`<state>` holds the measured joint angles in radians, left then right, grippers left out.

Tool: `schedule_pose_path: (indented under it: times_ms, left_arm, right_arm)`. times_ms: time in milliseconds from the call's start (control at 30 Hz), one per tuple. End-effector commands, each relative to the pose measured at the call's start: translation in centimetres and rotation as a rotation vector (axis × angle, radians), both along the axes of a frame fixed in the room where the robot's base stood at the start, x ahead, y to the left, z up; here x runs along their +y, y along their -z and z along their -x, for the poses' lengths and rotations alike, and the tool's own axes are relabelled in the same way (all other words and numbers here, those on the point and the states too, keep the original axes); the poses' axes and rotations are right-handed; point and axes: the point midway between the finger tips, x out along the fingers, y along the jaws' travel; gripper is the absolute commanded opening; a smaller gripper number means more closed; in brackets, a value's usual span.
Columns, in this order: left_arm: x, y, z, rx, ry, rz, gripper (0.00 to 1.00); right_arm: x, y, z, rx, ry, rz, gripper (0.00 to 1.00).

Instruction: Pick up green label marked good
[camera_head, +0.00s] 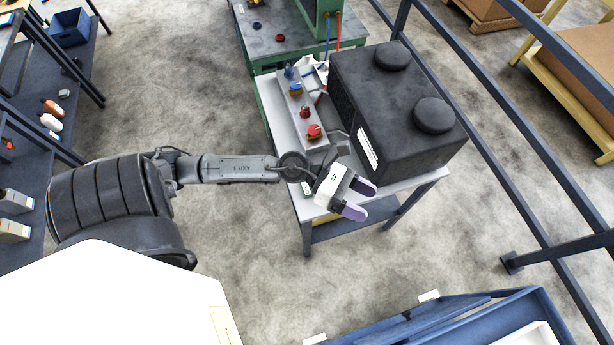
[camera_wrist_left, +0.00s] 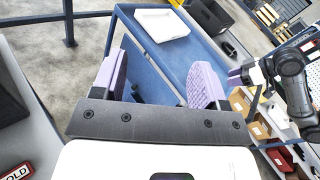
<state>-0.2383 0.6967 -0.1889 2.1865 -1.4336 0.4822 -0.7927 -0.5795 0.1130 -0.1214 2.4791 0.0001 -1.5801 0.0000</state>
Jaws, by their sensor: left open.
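A small white and green piece (camera_head: 306,188), perhaps the green label, lies on the light grey table (camera_head: 423,180) beside my left wrist in the head view. Its writing is too small to read. My left gripper (camera_head: 365,200) is open and empty over the table's front edge, its purple fingers pointing right. In the left wrist view its fingers (camera_wrist_left: 157,72) are apart with nothing between them. A red-edged label ending in "OLD" (camera_wrist_left: 15,173) shows at that view's lower left. My right gripper (camera_wrist_left: 243,75) shows at the right of the wrist view; its opening is unclear.
A large black box (camera_head: 390,110) stands on the table behind my gripper. A control box with red and blue knobs (camera_head: 302,115) stands left of it. A blue trolley (camera_head: 450,320) is at lower right, and dark rails (camera_head: 490,110) run along the right.

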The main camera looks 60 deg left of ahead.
Motion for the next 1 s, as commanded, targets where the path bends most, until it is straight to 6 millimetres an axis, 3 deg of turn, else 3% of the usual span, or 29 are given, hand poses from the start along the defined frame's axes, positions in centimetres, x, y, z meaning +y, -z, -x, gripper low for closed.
schedule_pose_path:
  times_ms: [33,100,200,300,500,600,767,1000]
  left_arm:
    - [0.6,3.8,0.3,-0.038,0.099,-0.187,0.67]
    - [2.1,7.6,1.0,-0.073,0.236,-0.438,0.67]
    - [5.7,12.3,1.7,-0.082,0.413,-0.761,0.67]
    - [10.1,15.6,2.1,-0.052,0.561,-1.031,0.67]
    - [17.7,18.2,2.7,0.059,0.757,-1.385,0.67]
    - [20.0,18.4,3.0,0.107,0.812,-1.477,0.67]
    - [21.6,19.6,3.2,0.147,0.850,-1.537,0.67]
    - [21.7,23.7,3.2,0.152,0.855,-1.541,0.67]
  right_arm:
    - [-0.1,2.0,0.0,0.000,0.000,0.002,0.43]
    - [-0.2,3.2,0.0,-0.001,-0.003,0.005,0.43]
    - [-0.3,4.8,0.0,-0.002,-0.006,0.011,0.43]
    - [-0.5,6.0,0.0,-0.001,-0.008,0.015,0.43]
    - [-0.4,7.6,0.0,-0.001,-0.007,0.014,0.43]
    - [-0.4,8.0,0.0,-0.002,-0.006,0.012,0.43]
    - [-0.3,8.2,0.0,-0.002,-0.003,0.007,0.43]
    - [-0.1,8.3,0.0,-0.002,0.002,0.001,0.43]
